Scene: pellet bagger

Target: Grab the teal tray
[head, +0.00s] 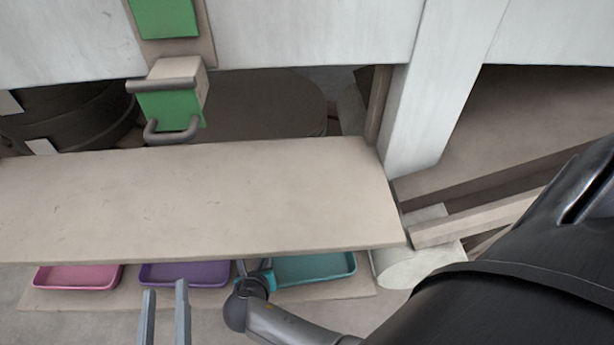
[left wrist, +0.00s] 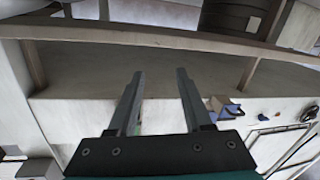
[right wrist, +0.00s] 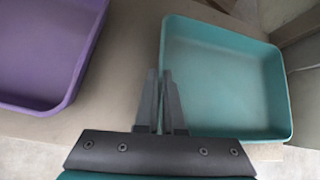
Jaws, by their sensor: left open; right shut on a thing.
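The teal tray (head: 318,268) lies on the low board under the shelf, right of the purple tray; the shelf hides its back part. In the right wrist view the tray (right wrist: 225,85) shows empty and flat. My right gripper (right wrist: 167,75) is shut on the tray's left wall, with the fingers close together across the rim. In the head view my right gripper (head: 262,274) is at the tray's left end, partly hidden by its own wrist. My left gripper (head: 166,286) is open and empty in front of the purple tray; its parted fingers (left wrist: 160,75) also show in the left wrist view.
A purple tray (head: 185,273) and a pink tray (head: 78,276) stand to the left on the same board. The beige shelf (head: 200,200) overhangs all three trays. A white roll (head: 415,265) lies right of the teal tray. A green block with a handle (head: 170,108) is above the shelf.

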